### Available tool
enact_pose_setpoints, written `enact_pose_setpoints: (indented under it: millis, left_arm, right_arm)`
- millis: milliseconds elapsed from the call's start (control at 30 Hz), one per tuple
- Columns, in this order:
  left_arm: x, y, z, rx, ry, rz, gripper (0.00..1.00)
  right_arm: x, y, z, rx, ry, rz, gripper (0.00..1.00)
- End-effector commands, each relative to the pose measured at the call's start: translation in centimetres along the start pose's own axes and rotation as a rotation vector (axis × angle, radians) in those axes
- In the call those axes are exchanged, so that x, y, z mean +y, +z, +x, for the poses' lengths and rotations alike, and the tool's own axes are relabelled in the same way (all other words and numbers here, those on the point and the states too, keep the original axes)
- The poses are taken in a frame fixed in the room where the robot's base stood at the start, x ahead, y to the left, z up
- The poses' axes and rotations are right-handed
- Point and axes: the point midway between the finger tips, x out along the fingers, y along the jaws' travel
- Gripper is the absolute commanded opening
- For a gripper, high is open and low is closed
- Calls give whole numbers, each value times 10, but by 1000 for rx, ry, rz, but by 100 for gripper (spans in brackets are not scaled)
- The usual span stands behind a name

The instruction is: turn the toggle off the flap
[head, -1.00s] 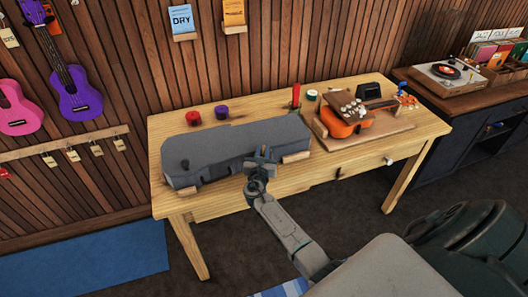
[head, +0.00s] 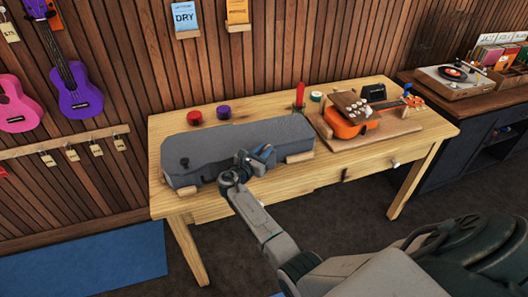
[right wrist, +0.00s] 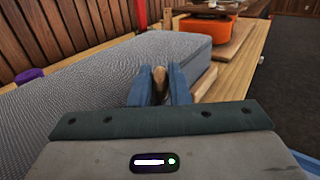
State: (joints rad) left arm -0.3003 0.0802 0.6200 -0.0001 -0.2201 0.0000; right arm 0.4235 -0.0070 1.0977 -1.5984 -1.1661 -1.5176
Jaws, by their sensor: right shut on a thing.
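A grey case (head: 230,145) lies closed along the left part of the table; it also fills the left of the right wrist view (right wrist: 95,92). A small dark knob (head: 184,163) stands at its left end. My right gripper (head: 264,153) is at the case's front edge, near its right end. In the right wrist view, its blue fingers (right wrist: 160,85) are shut on a small brown wooden toggle (right wrist: 159,76). The fingers hide much of the toggle, and I cannot make out the flap's edge. My left gripper is not in view.
Wooden blocks (head: 300,157) sit against the case. Behind it stand a red roll (head: 195,118), a purple roll (head: 223,112) and a red upright stick (head: 300,95). An orange ukulele (head: 352,124) lies on a board (head: 385,136) to the right.

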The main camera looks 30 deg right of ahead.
Motion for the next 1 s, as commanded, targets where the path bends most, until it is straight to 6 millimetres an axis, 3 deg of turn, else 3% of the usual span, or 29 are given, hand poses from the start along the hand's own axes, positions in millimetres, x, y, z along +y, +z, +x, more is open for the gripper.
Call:
enact_pose_setpoints:
  millis: [267, 300, 400, 733, 1000]
  left_arm:
    - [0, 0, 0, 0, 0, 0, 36]
    - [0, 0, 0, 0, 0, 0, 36]
    - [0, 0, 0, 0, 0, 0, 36]
    - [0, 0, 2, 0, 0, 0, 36]
    - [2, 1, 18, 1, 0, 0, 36]
  right_arm:
    - [0, 0, 0, 0, 1, 0, 0]
    - [0, 0, 0, 0, 1, 0, 24]
    - [0, 0, 0, 0, 1, 0, 38]
    - [0, -1, -5, 1, 2, 1, 38]
    - [1, -5, -52, 4, 4, 3, 38]
